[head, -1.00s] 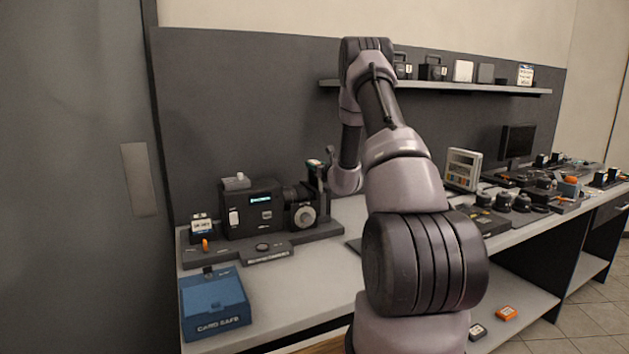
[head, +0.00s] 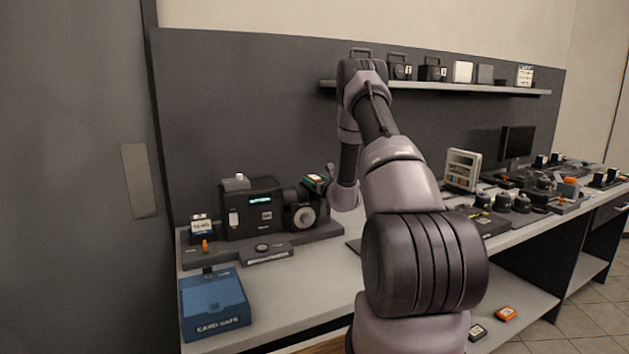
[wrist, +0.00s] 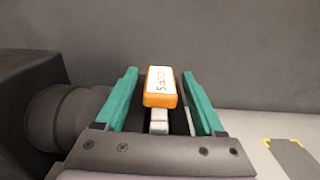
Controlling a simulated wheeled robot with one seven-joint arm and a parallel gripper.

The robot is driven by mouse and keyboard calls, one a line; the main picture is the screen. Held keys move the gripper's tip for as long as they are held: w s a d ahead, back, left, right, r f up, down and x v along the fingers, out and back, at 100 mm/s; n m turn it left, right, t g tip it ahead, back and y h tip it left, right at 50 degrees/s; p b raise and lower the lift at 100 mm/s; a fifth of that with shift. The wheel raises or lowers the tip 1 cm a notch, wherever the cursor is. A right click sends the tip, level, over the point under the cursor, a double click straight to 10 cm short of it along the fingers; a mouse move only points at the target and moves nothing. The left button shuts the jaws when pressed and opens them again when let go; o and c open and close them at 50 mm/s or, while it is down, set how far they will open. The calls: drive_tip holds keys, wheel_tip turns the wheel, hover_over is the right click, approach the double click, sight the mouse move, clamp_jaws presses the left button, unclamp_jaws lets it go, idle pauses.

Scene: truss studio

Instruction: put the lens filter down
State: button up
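My gripper (wrist: 160,100) has two teal fingers, one on each side of a small orange block with a white, lettered top. I take this block to be the lens filter (wrist: 161,88); its lettering is too small to read. It sits between the fingers and moves with them, so the gripper looks shut on it, though the contact faces are hard to make out. A pale stem-like part shows below it. In the head view my gripper (head: 317,179) is held above the bench, just right of the dark camera's lens, and is tilted.
The dark camera (head: 252,212) stands on a grey base at the left of the bench (head: 345,262). A low stand (head: 268,254) with a round piece and a blue box (head: 213,306) are in front. Pale bench is clear right of the box. The lens barrel (wrist: 66,113) is close on the left.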

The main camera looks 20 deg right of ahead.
drive_tip(key=shift+r, duration=0.2)
drive_tip(key=s, duration=1.1)
drive_tip(key=s+a+r+n+g+y, duration=0.1)
drive_tip(key=s+a+r+n+y, duration=0.1)
drive_tip(key=a+r+n+y, duration=0.65)
drive_tip(key=s+a+r+n+g+y, duration=0.2)
drive_tip(key=s+a+r+n+g, duration=0.25)
drive_tip(key=a, duration=0.35)
drive_tip(key=s+a+r+n+g+y, duration=0.2)
drive_tip(key=s+a+r+n+g, duration=0.1)
drive_tip(key=s+a+r, duration=0.4)
drive_tip(key=s+a+r+n+g+h, duration=0.1)
drive_tip(key=s+a+n+g+h, duration=0.15)
drive_tip(key=s+n, duration=0.35)
drive_tip(key=s+a+r+n+g+h, duration=0.1)
drive_tip(key=s+a+n+g, duration=0.25)
drive_tip(key=s, duration=0.55)
drive_tip(key=s+d+r+n+t+h, duration=0.3)
drive_tip(key=s+d+n+h, duration=0.3)
drive_tip(key=s, duration=0.3)
drive_tip(key=shift+s+d+r+t+h, duration=0.2)
drive_tip(key=shift+s+d+t+h, duration=0.15)
drive_tip(key=shift+d+h, duration=0.5)
